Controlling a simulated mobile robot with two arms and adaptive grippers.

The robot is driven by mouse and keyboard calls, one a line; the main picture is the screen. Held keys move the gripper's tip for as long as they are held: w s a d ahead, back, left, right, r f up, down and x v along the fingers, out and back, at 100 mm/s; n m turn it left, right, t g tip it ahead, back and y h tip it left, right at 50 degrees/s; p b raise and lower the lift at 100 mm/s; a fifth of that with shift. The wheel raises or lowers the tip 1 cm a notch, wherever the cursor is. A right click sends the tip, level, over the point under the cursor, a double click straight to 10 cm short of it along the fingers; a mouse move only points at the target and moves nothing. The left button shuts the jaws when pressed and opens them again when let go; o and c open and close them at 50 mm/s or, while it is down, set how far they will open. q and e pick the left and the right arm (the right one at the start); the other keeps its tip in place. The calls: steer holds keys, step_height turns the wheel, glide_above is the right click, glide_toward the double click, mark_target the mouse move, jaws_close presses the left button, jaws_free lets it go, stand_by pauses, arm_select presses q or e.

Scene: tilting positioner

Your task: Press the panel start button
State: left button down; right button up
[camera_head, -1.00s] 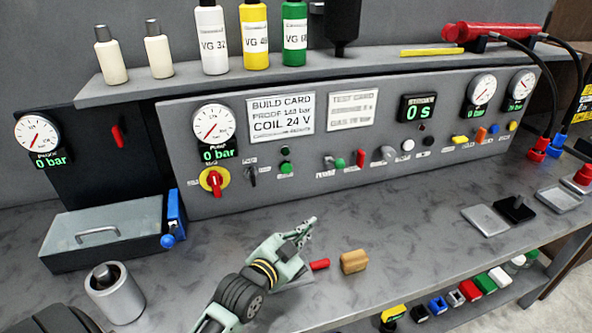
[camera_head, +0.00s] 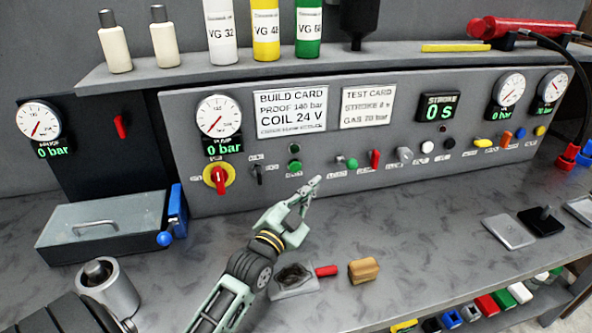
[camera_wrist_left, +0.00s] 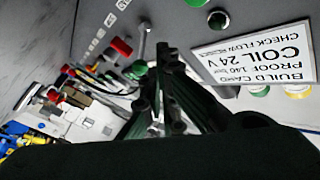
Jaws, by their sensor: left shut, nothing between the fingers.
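The grey control panel (camera_head: 250,188) stands across the back of the bench. A green button (camera_head: 294,167) sits on it below a small dark green lamp or button (camera_head: 294,148), under the build card. A green knob (camera_head: 351,163) is farther right. The labels are too small to read, so I cannot tell which is start. My left gripper (camera_head: 316,182) is shut and empty, in front of and below these controls, apparently apart from the panel. In the left wrist view its fingers (camera_wrist_left: 165,98) point toward the panel, with a green control (camera_wrist_left: 136,70) beside them. My right gripper is not in view.
A red and yellow rotary switch (camera_head: 219,178), a red lever knob (camera_head: 375,159) and a grey knob (camera_head: 404,154) neighbour the green controls.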

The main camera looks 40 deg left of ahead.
mark_target(299, 169)
arm_select(q)
steer(key=w+a+b, duration=0.2)
steer(key=w+a, duration=0.2)
steer(key=a, duration=0.1)
steer(key=shift+w+a+b, duration=0.3)
steer(key=shift+w, duration=0.05)
stand_by(1.2)
steer(key=shift+w+a, duration=0.25)
steer(key=shift+a, duration=0.05)
steer(key=shift+w+a, duration=0.3)
steer(key=shift+a, duration=0.05)
stand_by(0.8)
steer(key=shift+s+d, duration=0.1)
stand_by(0.3)
steer(key=shift+s+d+p, duration=0.5)
steer(key=shift+d, duration=0.1)
